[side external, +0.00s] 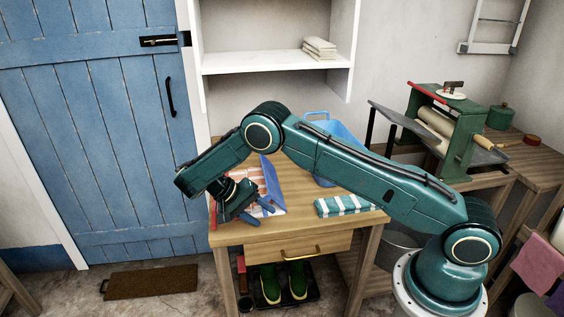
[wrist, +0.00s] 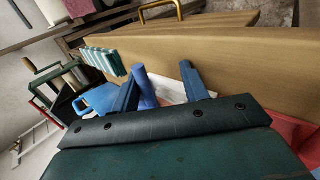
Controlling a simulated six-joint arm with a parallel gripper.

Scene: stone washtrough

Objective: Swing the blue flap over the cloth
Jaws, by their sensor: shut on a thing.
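The blue flap (side external: 272,182) stands raised at the right side of a red-and-white striped cloth (side external: 246,171) on the wooden table. A pale board edge (side external: 279,211) shows by the flap's near end. My gripper (side external: 260,212) is low at the near end of the flap and shut on it. In the wrist view, the flap (wrist: 145,86) shows as a rounded blue piece beside the left finger of my gripper (wrist: 160,85). Red material shows at the lower right of the wrist view. My wrist and forearm hide part of the cloth and the flap's grip point.
A folded teal-and-white striped cloth (side external: 342,206) lies at the table's front right. A blue basin (side external: 340,140) stands behind it, partly behind my arm. A green mangle (side external: 445,130) stands at the right.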

